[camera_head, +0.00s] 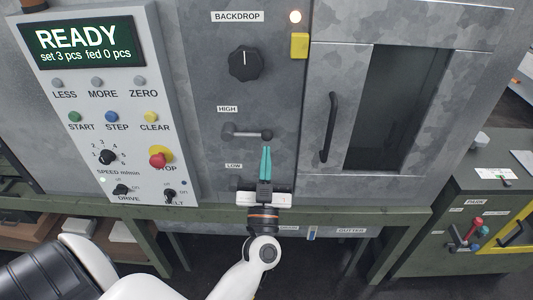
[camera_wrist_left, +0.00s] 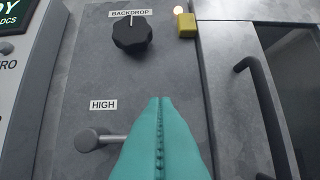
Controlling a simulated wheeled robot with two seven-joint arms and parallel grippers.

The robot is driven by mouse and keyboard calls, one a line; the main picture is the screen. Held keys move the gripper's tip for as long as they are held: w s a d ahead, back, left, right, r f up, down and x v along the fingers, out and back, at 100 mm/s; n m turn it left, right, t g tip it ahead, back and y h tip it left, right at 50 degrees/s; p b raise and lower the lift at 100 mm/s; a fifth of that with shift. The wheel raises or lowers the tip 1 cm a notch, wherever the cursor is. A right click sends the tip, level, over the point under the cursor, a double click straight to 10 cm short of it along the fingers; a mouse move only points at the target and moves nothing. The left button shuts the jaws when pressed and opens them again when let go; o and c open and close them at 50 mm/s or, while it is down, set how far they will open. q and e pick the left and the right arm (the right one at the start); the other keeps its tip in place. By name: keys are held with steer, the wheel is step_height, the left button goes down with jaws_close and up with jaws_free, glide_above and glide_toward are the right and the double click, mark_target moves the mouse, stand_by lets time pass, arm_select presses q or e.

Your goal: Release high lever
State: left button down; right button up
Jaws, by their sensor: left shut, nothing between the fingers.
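The high lever (camera_head: 246,133) is a grey bar lying nearly level on the grey machine panel, under the HIGH label (camera_head: 228,109). It has a rounded end at the left and a dark knob at the right. In the left wrist view the lever (camera_wrist_left: 108,138) shows its left part; its right end is hidden behind the fingers. My left gripper (camera_head: 265,150) has teal fingers, shut and empty, pointing up at the panel just below the lever's right end. I cannot tell if they touch. The fingers (camera_wrist_left: 160,100) also fill the lower middle of the wrist view. My right gripper is not in view.
A black BACKDROP knob (camera_head: 245,63) and a yellow block (camera_head: 299,45) sit above. A LOW label (camera_head: 234,166) is below, its lever mostly hidden by my gripper. A door handle (camera_head: 329,128) stands out at the right. A button panel (camera_head: 110,110) is at the left.

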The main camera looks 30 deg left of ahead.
arm_select(q)
step_height(320, 180, up, 4)
steer(key=p, duration=0.2)
glide_above(268, 140)
steer(key=s+d, duration=0.1)
steer(key=s, duration=0.1)
steer(key=shift+w+a+f+b, duration=0.1)
steer(key=shift+w+f+b, duration=0.1)
steer(key=shift+f, duration=0.4)
steer(key=shift+w+a+f+b, duration=0.1)
steer(key=shift+f+b, duration=0.05)
steer(key=shift+f, duration=0.4)
steer(key=shift+w+a+f, duration=0.1)
steer(key=shift+f, duration=0.7)
steer(key=shift+f+m+t+h+p, duration=0.35)
steer(key=shift+m+h, duration=0.25)
steer(key=shift+m, duration=0.4)
steer(key=s+a+f+m+g+h+p, duration=0.1)
steer(key=f+m+h+p, duration=0.6)
steer(key=m, duration=0.9)
steer(key=shift+s+a+f+h, duration=0.55)
steer(key=shift+a+f+h, duration=0.5)
steer(key=shift+a+h, duration=0.15)
steer(key=shift+m, duration=0.3)
